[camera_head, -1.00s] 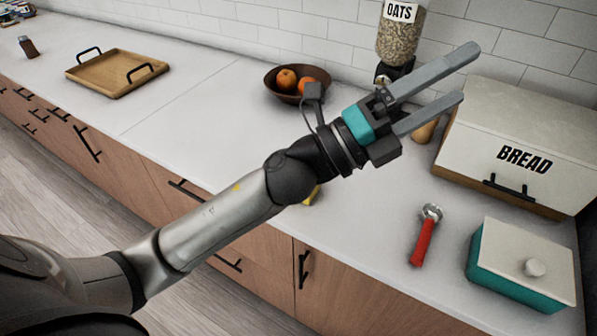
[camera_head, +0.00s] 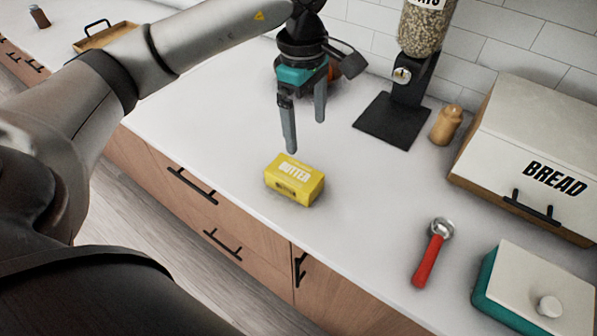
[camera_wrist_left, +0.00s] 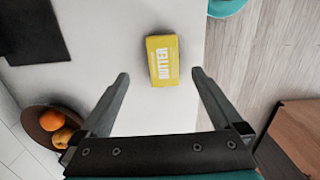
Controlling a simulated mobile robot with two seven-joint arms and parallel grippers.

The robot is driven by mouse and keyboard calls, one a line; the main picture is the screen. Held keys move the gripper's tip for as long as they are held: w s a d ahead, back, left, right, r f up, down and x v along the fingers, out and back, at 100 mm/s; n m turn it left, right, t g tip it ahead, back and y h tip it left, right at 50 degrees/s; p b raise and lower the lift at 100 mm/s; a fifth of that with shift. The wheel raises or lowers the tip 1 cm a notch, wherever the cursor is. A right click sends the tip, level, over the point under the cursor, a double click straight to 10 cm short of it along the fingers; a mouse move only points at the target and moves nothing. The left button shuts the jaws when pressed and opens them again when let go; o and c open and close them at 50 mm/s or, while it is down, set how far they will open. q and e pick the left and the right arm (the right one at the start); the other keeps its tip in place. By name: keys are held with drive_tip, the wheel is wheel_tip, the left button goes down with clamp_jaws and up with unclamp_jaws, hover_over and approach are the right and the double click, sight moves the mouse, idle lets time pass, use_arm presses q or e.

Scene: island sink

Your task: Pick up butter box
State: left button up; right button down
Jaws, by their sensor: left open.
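The yellow butter box (camera_head: 294,180) lies flat on the white counter near its front edge, in the middle of the head view. My left gripper (camera_head: 306,135) points down behind and above it, open and empty, its fingers apart from the box. In the left wrist view the butter box (camera_wrist_left: 162,60) lies beyond the two open fingertips (camera_wrist_left: 160,76), roughly midway between them. My right gripper does not show in either view.
A black dispenser base (camera_head: 392,121) and a wooden shaker (camera_head: 446,125) are behind. The fruit bowl (camera_wrist_left: 45,125) shows at left in the wrist view. Counter around the butter is clear.

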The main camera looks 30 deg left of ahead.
use_arm(q)
drive_tip(key=a, duration=0.2)
approach(294, 172)
drive_tip(key=shift+y, duration=0.3)
drive_tip(key=f, duration=0.2)
drive_tip(key=d+f, duration=0.1)
drive_tip(key=f, duration=0.2)
drive_tip(key=shift+w+d+f, duration=0.1)
drive_tip(key=shift+w+d, duration=0.05)
drive_tip(key=f, duration=0.4)
drive_tip(key=shift+s+a+f, duration=0.15)
drive_tip(key=shift+s+a, duration=0.05)
drive_tip(key=shift+a, duration=0.15)
drive_tip(key=shift+f, duration=0.45)
drive_tip(key=shift+w+r, duration=0.1)
drive_tip(key=c, duration=1.5)
drive_tip(key=shift+o, duration=0.2)
